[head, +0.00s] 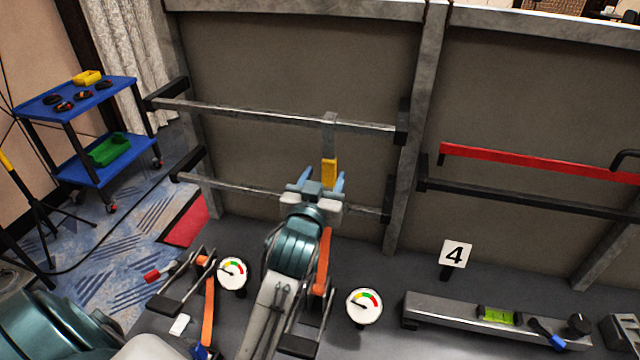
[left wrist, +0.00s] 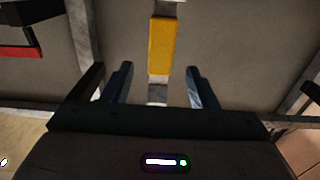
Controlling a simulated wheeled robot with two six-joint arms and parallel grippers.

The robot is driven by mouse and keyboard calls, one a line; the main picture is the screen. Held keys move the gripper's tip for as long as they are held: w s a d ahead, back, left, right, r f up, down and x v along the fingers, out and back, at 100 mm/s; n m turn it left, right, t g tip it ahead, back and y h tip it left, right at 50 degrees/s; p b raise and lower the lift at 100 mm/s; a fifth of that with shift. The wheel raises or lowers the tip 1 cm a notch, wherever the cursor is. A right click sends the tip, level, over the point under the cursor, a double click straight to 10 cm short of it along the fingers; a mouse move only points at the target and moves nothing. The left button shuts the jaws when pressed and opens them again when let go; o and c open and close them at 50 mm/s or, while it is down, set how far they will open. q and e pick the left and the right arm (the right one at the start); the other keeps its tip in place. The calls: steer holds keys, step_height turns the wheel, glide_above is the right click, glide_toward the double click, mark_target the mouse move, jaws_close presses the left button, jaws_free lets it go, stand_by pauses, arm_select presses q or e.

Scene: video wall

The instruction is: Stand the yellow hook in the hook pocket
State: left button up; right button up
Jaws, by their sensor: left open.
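The yellow hook hangs on the upper grey rail in the head view; its yellow grip (head: 329,172) is below a flat grey metal top. My left gripper (head: 318,185) is open in front of the grip's lower end. In the left wrist view the yellow grip (left wrist: 160,46) is upright in line with the gap of my open left gripper (left wrist: 160,86). A grey piece shows between the fingers, and none touches the yellow grip visibly. I cannot make out the hook pocket. My right gripper is out of view.
Two grey rails (head: 250,112) cross the panel. A red bar (head: 540,163) is at right. A blue cart (head: 75,95) is at left.

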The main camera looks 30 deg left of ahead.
mark_target(329, 154)
arm_select(q)
steer(key=p+x, duration=0.1)
steer(key=x, duration=0.5)
steer(key=shift+w+a+p, duration=0.1)
steer(key=shift+w+p, duration=0.15)
steer(key=shift+p, duration=0.15)
steer(key=shift+w+f, duration=0.1)
steer(key=shift+w, duration=0.1)
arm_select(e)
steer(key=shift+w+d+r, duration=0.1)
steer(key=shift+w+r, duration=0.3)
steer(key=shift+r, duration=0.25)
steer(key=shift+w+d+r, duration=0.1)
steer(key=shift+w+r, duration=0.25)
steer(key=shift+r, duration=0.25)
arm_select(q)
steer(key=c, duration=1)
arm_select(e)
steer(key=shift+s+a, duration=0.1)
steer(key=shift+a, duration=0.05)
arm_select(q)
steer(key=shift+r, duration=0.2)
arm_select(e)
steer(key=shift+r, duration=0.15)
